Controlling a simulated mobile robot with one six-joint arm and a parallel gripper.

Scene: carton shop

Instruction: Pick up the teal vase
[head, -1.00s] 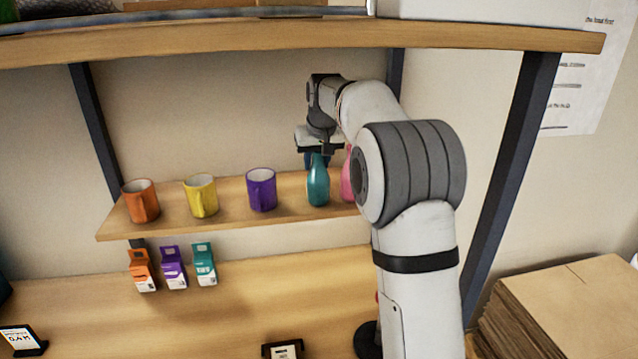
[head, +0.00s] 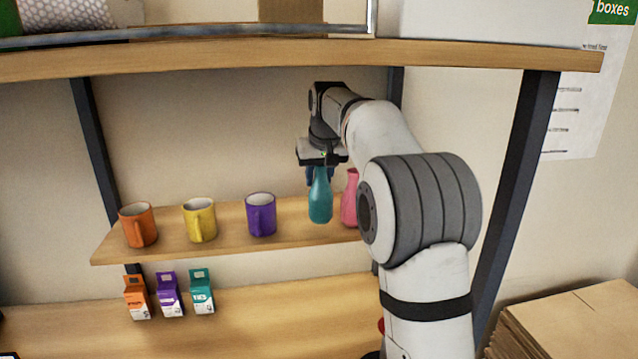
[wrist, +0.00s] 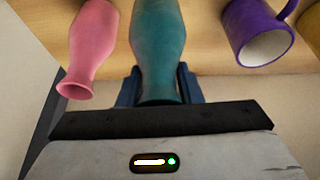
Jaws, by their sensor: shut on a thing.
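The teal vase (head: 320,200) hangs upright below my gripper (head: 320,176), at the right part of the middle shelf. Its base appears slightly above the shelf board (head: 230,228). In the wrist view the teal vase (wrist: 158,45) has its neck between the blue fingers of my gripper (wrist: 158,90), which are shut on it. The vase's mouth is partly hidden by the gripper body.
A pink vase (head: 350,205) stands close on the right, partly hidden by my arm. A purple mug (head: 261,215) is on the left, then yellow (head: 199,222) and orange (head: 138,226) mugs. An upper shelf (head: 230,60) runs above; small cartons (head: 169,296) sit below.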

